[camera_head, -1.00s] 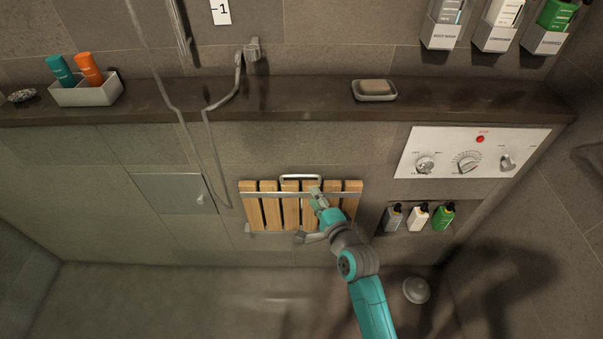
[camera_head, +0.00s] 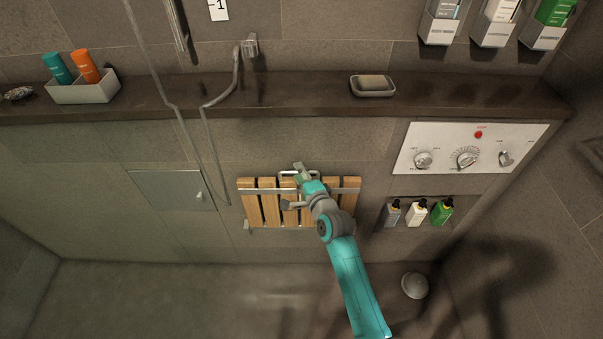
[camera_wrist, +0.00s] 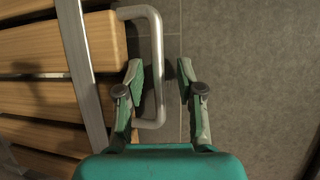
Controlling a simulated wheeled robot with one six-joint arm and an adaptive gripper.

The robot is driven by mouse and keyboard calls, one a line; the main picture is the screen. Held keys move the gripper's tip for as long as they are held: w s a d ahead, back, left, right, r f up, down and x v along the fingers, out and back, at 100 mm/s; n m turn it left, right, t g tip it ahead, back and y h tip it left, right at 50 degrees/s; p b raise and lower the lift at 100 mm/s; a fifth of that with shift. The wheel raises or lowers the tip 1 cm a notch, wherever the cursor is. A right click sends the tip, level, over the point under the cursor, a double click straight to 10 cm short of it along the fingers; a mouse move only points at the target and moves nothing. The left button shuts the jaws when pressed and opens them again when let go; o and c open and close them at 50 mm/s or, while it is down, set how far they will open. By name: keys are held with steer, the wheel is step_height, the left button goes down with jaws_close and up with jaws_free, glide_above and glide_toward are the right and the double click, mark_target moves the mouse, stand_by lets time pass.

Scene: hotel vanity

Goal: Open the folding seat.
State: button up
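The folding seat (camera_head: 268,207) is a panel of wooden slats with metal rails, folded up against the tiled wall in the head view. A metal U-shaped handle (camera_head: 287,173) stands at its top edge. In the wrist view the seat slats (camera_wrist: 35,95) fill the left, and the handle (camera_wrist: 157,60) runs up the middle. My gripper (camera_head: 299,170) is at the handle, in front of the seat's upper part. In the wrist view my gripper (camera_wrist: 160,75) is open, with its two fingers spread apart. The handle bar lies between them in the picture; contact is not visible.
A dark ledge (camera_head: 290,97) with a soap dish (camera_head: 373,91) runs above the seat. A control panel (camera_head: 468,149) is on the wall at right, above a niche with small bottles (camera_head: 417,212). A shower hose (camera_head: 210,150) hangs at left.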

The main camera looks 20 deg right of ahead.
jaws_close()
